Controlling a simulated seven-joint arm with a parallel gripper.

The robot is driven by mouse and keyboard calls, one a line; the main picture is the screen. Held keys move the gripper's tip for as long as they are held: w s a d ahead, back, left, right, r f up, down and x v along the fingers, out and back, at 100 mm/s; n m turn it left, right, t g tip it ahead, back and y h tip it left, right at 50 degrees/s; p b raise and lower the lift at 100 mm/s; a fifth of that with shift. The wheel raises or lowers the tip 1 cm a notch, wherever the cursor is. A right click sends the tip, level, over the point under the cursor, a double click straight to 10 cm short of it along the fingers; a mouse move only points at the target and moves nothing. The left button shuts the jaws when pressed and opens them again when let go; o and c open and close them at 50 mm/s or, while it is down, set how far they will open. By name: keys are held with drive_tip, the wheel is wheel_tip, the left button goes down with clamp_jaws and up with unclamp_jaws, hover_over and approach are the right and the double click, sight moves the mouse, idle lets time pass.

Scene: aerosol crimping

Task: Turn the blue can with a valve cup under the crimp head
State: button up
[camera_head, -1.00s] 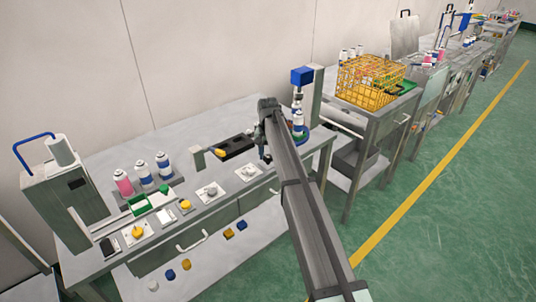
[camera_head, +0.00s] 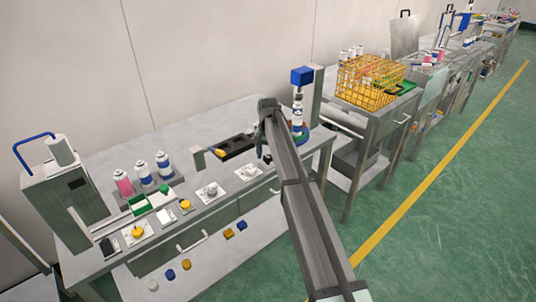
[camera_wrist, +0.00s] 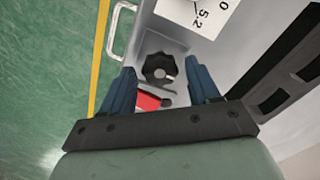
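A white can with blue bands (camera_head: 297,114) stands upright below the blue crimp head (camera_head: 302,75) at the table's right end. A valve cup is too small to make out. My gripper is largely hidden behind my arm in the head view. In the wrist view my gripper (camera_wrist: 160,80) is open, with two blue fingers apart and nothing held. A black lobed knob (camera_wrist: 159,67) on a light plate shows between and beyond the fingertips, with a red piece (camera_wrist: 150,101) nearer. I cannot tell whether the fingers touch the knob.
Pink and blue cans (camera_head: 143,173) stand at the left beside a grey machine (camera_head: 62,200) with a blue handle. A yellow wire basket (camera_head: 371,82) stands on the right-hand cart. A drawer handle (camera_wrist: 121,30) is near my gripper.

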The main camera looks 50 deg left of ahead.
sight(268, 157)
drive_tip(key=shift+o, duration=0.5)
wheel_tip(268, 157, up, 14)
idle(0.4)
drive_tip(key=shift+f, duration=0.1)
idle(0.5)
